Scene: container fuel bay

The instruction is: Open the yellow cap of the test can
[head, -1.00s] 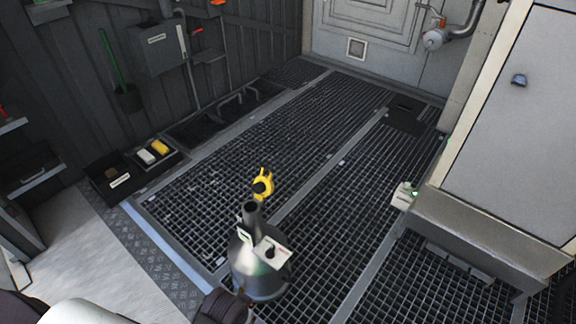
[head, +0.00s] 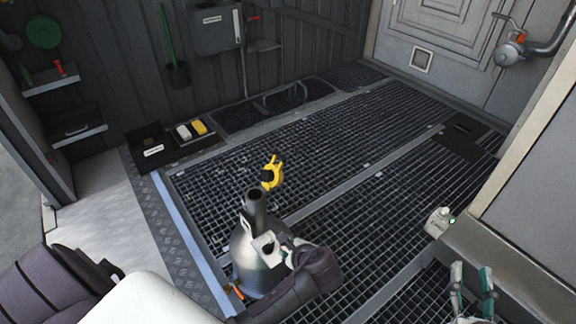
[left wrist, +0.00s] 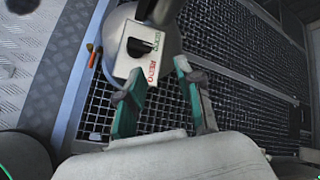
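The test can (head: 258,262) is a grey metal can on the floor grating, with a narrow upright neck (head: 255,207). The yellow cap (head: 272,173) shows just behind the top of the neck, tilted up; the neck's dark mouth looks uncovered. In the left wrist view the plate (left wrist: 140,55) bears green and red lettering. My left gripper (left wrist: 155,78) is open, its teal fingers apart just short of the plate or at its edge. My right gripper (head: 472,278) is open and empty, lower right.
A black tray (head: 150,152) with a white and a yellow block stands by the left wall. A small white box (head: 438,222) with a green light is at the right cabinet's base. Grating (head: 330,140) behind the can is clear.

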